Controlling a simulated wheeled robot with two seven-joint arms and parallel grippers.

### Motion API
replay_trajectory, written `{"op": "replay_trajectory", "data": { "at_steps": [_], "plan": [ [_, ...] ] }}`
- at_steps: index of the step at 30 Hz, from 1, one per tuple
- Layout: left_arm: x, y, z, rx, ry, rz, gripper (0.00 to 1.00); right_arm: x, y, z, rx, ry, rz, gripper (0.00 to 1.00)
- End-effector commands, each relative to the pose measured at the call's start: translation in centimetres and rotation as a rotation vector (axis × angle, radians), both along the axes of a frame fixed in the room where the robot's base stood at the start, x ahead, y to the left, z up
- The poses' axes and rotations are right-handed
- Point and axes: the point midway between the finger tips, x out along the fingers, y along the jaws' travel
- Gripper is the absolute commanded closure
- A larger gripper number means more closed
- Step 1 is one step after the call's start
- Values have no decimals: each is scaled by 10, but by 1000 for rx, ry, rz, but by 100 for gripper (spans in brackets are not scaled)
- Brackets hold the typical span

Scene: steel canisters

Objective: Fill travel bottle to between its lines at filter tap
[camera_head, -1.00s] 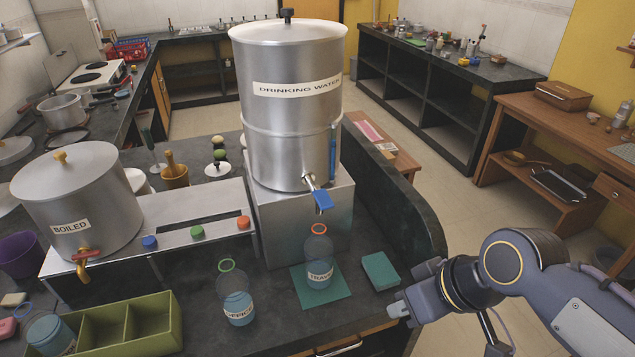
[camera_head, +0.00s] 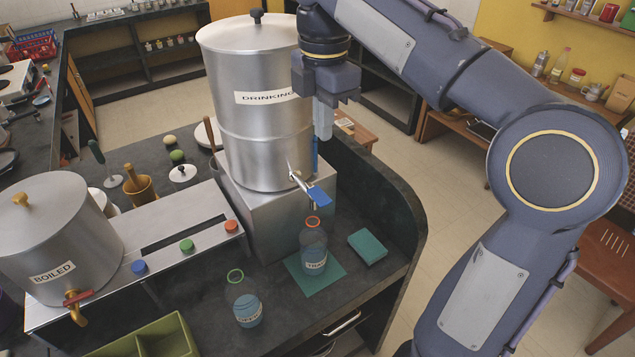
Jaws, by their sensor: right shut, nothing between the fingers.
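The travel bottle (camera_head: 312,262), clear with an orange ring at its neck and a partly visible label, stands upright on a green mat (camera_head: 330,281). Blue-tinted liquid shows in its lower part; its marked lines cannot be made out. It stands under the tap (camera_head: 300,180) of the steel drinking water canister (camera_head: 247,145). The tap has a blue lever (camera_head: 319,196); I cannot tell whether water is running. My right gripper (camera_head: 323,120) is shut and empty, pointing down above the tap, in front of the canister's right side. My left gripper is not in view.
A second bottle with a green ring (camera_head: 246,308) stands to the left. A teal block (camera_head: 368,246) lies right of the mat. A boiled water canister (camera_head: 55,235) stands at left on a steel stand, with a green divided box (camera_head: 150,340) in front. The counter's right edge is curved.

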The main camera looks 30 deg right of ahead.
Motion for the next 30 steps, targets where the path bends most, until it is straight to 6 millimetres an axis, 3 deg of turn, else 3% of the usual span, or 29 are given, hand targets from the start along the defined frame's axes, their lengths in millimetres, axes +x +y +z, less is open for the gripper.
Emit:
{"op": "replay_trajectory", "data": {
  "at_steps": [7,11,24,30],
  "plan": [
    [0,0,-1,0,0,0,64,0,0,-3,1,0,-2,100],
    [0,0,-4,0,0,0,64,-1,0,-17,1,2,-3,100],
    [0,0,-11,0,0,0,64,-1,0,-106,2,2,-3,100],
    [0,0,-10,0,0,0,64,-1,0,-132,2,1,-3,100]
  ]
}}
